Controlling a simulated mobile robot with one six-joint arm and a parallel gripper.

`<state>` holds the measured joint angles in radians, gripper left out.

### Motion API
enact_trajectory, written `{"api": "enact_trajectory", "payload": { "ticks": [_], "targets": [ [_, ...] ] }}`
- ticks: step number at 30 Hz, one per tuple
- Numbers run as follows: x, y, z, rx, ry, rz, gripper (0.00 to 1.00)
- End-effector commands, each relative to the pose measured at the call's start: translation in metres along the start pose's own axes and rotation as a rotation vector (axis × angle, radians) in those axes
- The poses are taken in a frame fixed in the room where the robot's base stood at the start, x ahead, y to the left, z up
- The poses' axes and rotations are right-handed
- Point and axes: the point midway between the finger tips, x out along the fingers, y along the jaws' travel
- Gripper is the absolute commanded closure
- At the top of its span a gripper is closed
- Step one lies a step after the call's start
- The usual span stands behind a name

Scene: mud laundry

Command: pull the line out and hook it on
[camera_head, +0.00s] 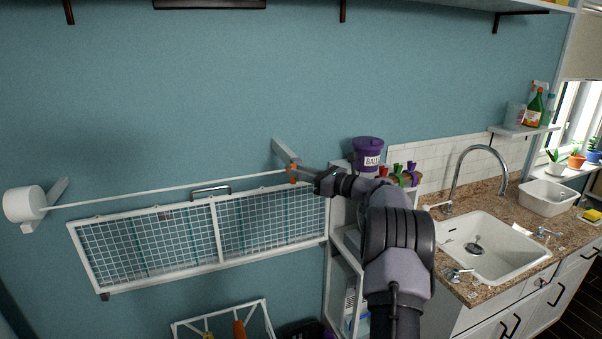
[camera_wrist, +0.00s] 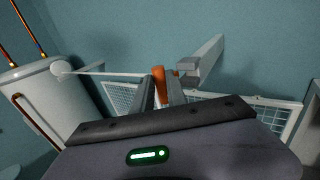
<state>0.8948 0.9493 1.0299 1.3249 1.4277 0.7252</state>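The white line reel (camera_head: 24,204) is mounted on the wall at the left; it also shows in the wrist view (camera_wrist: 60,68). The white line (camera_head: 165,188) runs out of it, straight and taut, to an orange end piece (camera_head: 292,174). My gripper (camera_head: 303,172) is shut on this orange piece, which stands between the fingertips in the wrist view (camera_wrist: 158,84). A pale wall bracket (camera_head: 286,151) sticks out right beside the orange piece; it also shows in the wrist view (camera_wrist: 203,60). I cannot tell whether the two touch.
A white wire drying rack (camera_head: 215,232) is on the wall below the line. A purple tub (camera_head: 368,155) and several coloured pegs (camera_head: 405,174) stand on a shelf right of the bracket. The sink counter (camera_head: 490,200) is farther right.

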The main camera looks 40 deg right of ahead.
Motion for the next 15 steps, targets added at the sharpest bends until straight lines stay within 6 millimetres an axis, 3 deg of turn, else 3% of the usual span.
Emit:
{"api": "enact_trajectory", "payload": {
  "ticks": [1,3,15],
  "targets": [
    [0.0004,-0.0005,0.0087,-0.007,-0.013,-0.002,0.75],
    [0.0004,-0.0005,0.0077,-0.006,-0.011,-0.002,0.61],
    [-0.0083,-0.0012,0.0027,-0.004,-0.004,-0.003,0.60]
  ]
}}
